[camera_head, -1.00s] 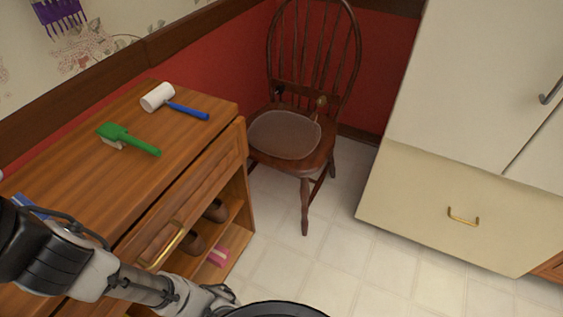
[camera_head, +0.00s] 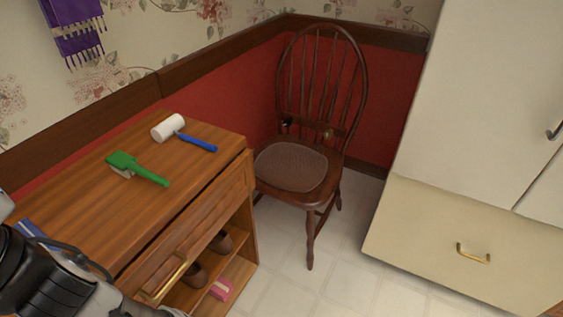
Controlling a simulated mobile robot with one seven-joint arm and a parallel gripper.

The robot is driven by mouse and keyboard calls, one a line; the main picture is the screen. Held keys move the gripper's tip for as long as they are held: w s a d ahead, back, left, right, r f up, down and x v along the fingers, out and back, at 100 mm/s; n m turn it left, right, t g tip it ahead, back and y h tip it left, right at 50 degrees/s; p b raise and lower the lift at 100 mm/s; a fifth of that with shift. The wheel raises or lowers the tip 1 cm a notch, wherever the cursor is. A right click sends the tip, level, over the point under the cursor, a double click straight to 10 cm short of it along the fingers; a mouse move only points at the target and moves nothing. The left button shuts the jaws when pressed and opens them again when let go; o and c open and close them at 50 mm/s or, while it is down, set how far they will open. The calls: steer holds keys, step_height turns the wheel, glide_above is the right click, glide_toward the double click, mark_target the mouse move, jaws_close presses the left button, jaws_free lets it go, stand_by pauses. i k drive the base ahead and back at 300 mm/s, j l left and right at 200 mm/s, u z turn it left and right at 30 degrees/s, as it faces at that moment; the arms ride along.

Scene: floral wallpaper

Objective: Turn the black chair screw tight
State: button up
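A dark brown wooden chair (camera_head: 308,200) with a spindle back stands in the corner by the red wall. A small black screw (camera_head: 287,122) shows low on the left of its backrest. A brass-coloured knob or screw (camera_head: 328,134) shows on the right of the same crosspiece. How tight either one is cannot be told. Part of my arm shows at the lower left, well apart from the chair. My gripper is out of the picture.
A wooden cabinet (camera_head: 100,215) stands at the left, with a white-and-blue mallet (camera_head: 169,127) and a green brush (camera_head: 124,162) on top. A cream cupboard (camera_head: 440,215) stands at the right. Tiled floor (camera_head: 345,255) between them is clear.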

mark_target(287, 122)
steer(key=i+l, duration=0.7)
steer(key=i, duration=0.2)
steer(key=i+l+u, duration=0.1)
steer(key=i+l, duration=0.6)
steer(key=i, duration=0.2)
